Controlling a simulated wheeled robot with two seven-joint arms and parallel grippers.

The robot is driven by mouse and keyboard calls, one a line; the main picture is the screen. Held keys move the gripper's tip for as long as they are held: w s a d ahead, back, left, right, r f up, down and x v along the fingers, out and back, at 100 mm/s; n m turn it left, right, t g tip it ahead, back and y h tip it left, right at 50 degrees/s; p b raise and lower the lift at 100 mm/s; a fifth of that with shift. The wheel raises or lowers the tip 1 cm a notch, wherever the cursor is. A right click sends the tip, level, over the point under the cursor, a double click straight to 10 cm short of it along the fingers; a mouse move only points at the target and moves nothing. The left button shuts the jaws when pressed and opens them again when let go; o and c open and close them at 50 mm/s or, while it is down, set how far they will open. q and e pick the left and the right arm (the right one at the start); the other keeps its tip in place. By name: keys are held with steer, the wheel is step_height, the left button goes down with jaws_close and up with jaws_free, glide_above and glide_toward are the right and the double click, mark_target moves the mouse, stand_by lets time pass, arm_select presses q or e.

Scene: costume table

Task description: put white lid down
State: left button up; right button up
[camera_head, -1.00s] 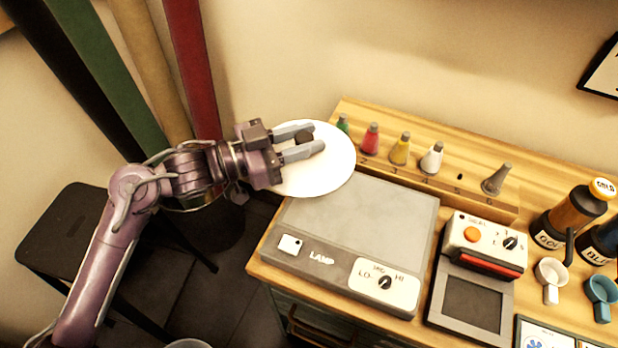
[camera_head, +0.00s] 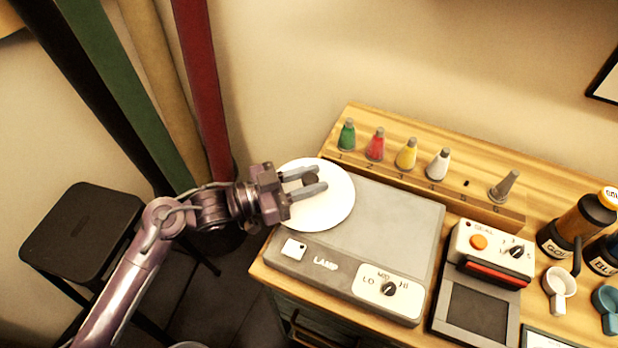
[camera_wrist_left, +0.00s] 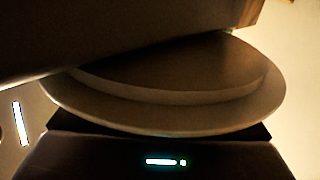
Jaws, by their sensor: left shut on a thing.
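The white lid (camera_head: 331,207) is a round disc with a dark knob (camera_head: 310,179) on top. My left gripper (camera_head: 308,186) is shut on the knob from the left. In the head view the lid overlaps the left back corner of the grey lamp box (camera_head: 392,222). I cannot tell whether it touches the box or hangs just above it. In the left wrist view the lid (camera_wrist_left: 165,118) fills the middle, dim and close to the camera. My right gripper is not in view.
Several coloured bottles, one of them green (camera_head: 347,135), stand in a wooden rack (camera_head: 420,183) behind the lamp box. A control unit with an orange button (camera_head: 478,242) stands right of it. Larger bottles and cups are at the far right. A dark stool (camera_head: 80,228) is at left.

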arm_select(q)
steer(key=shift+f, duration=0.15)
steer(key=o, duration=1.1)
